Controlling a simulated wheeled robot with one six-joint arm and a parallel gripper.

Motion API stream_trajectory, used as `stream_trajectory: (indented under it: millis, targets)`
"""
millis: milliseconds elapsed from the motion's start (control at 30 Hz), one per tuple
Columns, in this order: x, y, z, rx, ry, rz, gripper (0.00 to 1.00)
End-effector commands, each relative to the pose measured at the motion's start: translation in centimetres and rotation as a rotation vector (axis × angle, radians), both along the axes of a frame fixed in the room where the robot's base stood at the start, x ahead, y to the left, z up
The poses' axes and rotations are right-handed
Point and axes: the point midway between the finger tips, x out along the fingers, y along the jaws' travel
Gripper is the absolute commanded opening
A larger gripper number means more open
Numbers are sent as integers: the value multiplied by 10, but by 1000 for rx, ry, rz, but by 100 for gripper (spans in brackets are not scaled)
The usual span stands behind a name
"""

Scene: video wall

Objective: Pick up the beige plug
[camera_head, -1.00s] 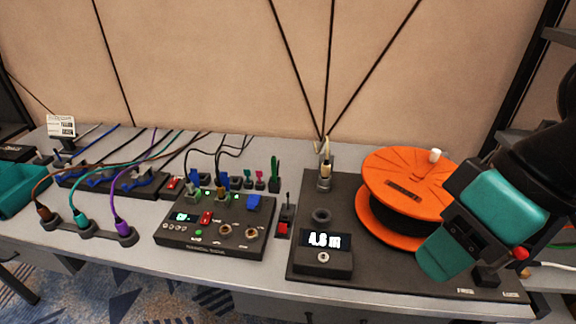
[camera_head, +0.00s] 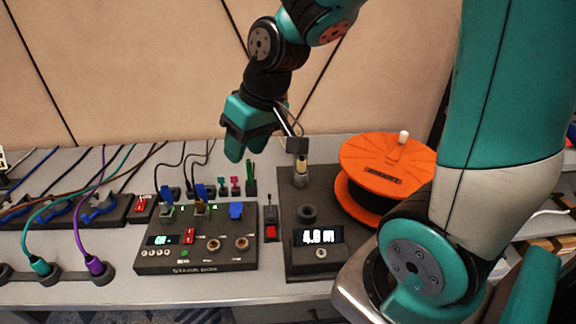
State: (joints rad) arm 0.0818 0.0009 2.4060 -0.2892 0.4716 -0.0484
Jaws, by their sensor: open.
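The beige plug (camera_head: 301,169) stands upright in a dark round socket on the black base left of the orange reel. Its upper part is partly hidden by a dark block at the end of a thin rod beside my gripper. My gripper (camera_head: 246,146) is open, with teal fingers pointing down. It is above and to the left of the plug, over the area behind the switch box, and apart from the plug. Whether anything lies between the fingers is hard to see.
The orange reel (camera_head: 388,168) stands right of the plug. A display unit (camera_head: 318,250) reading about 4.6 m is in front. The switch box (camera_head: 196,252) with plugs and knobs is at left. Coloured cables, including a purple plug (camera_head: 97,267), lie further left. My arm covers the right side.

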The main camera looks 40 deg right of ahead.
Motion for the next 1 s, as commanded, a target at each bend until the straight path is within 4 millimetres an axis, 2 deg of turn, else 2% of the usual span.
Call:
stream_trajectory:
  millis: [33,100,200,300,333,400,467,800,1000]
  targets:
    - [24,-42,-13,-26,-8,-123,43]
    - [47,-98,-30,-74,-34,-263,43]
    - [61,-168,-52,-138,-58,-419,43]
    - [62,-215,-68,-187,-71,-512,43]
    - [61,-224,-71,-196,-72,-528,43]
    - [62,-237,-79,-210,-74,-552,43]
    - [64,-241,-87,-214,-74,-557,43]
    - [90,-250,-155,-212,-72,-554,43]
    - [101,-254,-182,-212,-76,-554,43]
